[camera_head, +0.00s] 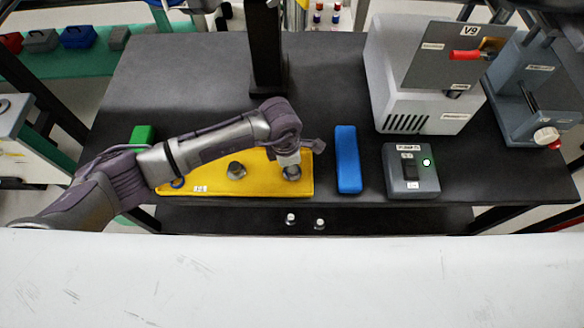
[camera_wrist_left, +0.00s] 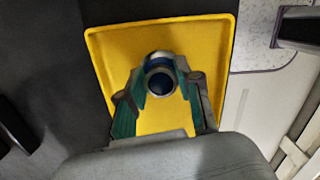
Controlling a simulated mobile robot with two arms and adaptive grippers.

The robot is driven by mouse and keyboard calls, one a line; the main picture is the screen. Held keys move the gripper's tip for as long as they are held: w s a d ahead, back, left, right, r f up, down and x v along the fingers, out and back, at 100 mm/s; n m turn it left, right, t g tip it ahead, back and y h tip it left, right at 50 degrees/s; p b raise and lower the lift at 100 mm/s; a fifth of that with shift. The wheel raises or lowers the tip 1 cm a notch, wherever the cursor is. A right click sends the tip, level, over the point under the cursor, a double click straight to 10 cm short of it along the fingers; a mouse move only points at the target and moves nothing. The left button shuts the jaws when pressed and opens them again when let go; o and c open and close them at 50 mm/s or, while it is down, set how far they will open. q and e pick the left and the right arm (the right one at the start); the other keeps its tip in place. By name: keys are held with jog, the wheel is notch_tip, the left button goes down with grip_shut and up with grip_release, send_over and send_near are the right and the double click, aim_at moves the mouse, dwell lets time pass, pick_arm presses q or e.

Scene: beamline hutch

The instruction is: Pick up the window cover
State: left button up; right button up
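In the head view my left arm reaches over a yellow tray (camera_head: 215,188) on the dark table. My left gripper (camera_head: 291,169) points down near the tray's right end. In the left wrist view its two fingers (camera_wrist_left: 160,88) stand on either side of a round piece with a dark top and a pale and blue rim (camera_wrist_left: 160,58), over the yellow tray (camera_wrist_left: 110,50). I cannot tell whether they grip it, nor whether it is the window cover. My right gripper is not in view.
A blue block (camera_head: 347,160) lies right of the tray, then a grey control box (camera_head: 411,172) with a lit button. A large grey machine (camera_head: 425,80) stands behind. A green block (camera_head: 142,134) is at the left. A dark post (camera_head: 265,50) rises behind my wrist.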

pick_arm(q)
grip_shut()
jog(key=shift+r, duration=0.4)
jog(key=r, duration=0.1)
jog(key=r+b, duration=0.1)
jog(key=d+r, duration=0.1)
jog(key=shift+s+r, duration=0.3)
jog(key=s+d+r+b, duration=0.2)
jog(key=s+d+r, duration=0.3)
jog(key=d, duration=0.4)
jog(key=shift+s+r+b, duration=0.2)
jog(key=shift+r+b, duration=0.1)
jog(key=shift+r, duration=0.45)
